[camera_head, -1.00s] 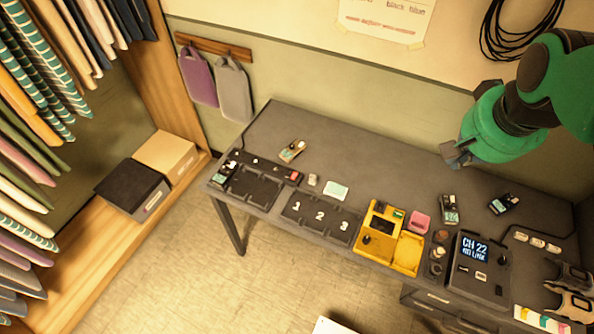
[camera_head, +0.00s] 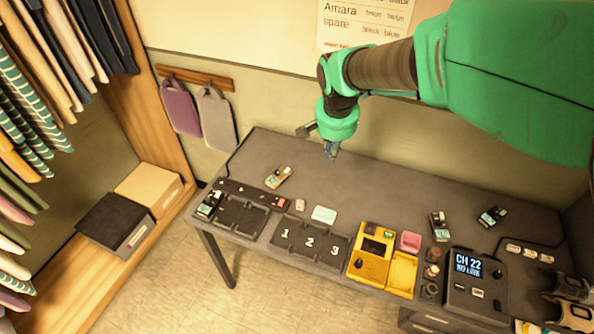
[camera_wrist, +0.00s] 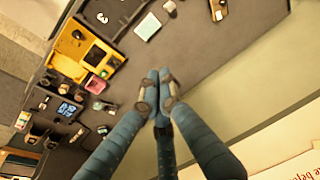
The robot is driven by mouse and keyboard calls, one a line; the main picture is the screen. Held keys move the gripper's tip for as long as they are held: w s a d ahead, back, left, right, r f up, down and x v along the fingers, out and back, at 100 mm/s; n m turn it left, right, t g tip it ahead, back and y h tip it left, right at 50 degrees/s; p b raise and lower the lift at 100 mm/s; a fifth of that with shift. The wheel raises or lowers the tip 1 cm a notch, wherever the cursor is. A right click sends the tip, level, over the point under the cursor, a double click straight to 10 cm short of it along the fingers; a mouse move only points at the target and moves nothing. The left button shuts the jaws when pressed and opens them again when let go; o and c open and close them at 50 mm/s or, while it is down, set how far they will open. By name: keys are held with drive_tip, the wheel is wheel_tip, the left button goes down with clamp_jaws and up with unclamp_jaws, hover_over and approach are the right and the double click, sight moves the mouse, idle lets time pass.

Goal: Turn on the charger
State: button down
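The charger (camera_head: 243,217) seems to be the dark tray at the table's left front. A raised strip with small knobs runs along its back edge. A small red switch (camera_head: 276,202) sits at the strip's right end; its setting is too small to tell. A bodypack with a teal label (camera_head: 208,204) sits at the charger's left end. My gripper (camera_head: 331,153) hangs above the back of the table, to the right of and well apart from the charger. In the wrist view its blue fingers (camera_wrist: 157,75) are together, with nothing seen between them.
A numbered tray (camera_head: 308,250), a yellow tester (camera_head: 370,262) and a dark receiver reading CH 22 (camera_head: 473,280) line the front. A loose pack (camera_head: 279,176) lies behind the charger; two more lie at the right. The table's back middle is clear.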

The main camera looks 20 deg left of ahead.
drive_tip(key=b, duration=0.1)
hover_over(281, 202)
drive_tip(key=s, duration=0.1)
drive_tip(key=s+f+x, duration=0.1)
drive_tip(key=s+x, duration=0.2)
drive_tip(key=x, duration=1.1)
drive_tip(key=shift+d+r+g, duration=0.2)
drive_tip(key=shift+d+g, duration=0.2)
drive_tip(key=shift+d, duration=0.25)
drive_tip(key=f+b, duration=0.1)
drive_tip(key=f, duration=0.3)
drive_tip(key=w+f+b, duration=0.1)
drive_tip(key=f, duration=0.4)
drive_tip(key=w+f+b, duration=0.1)
drive_tip(key=f, duration=0.3)
drive_tip(key=shift+f, duration=0.4)
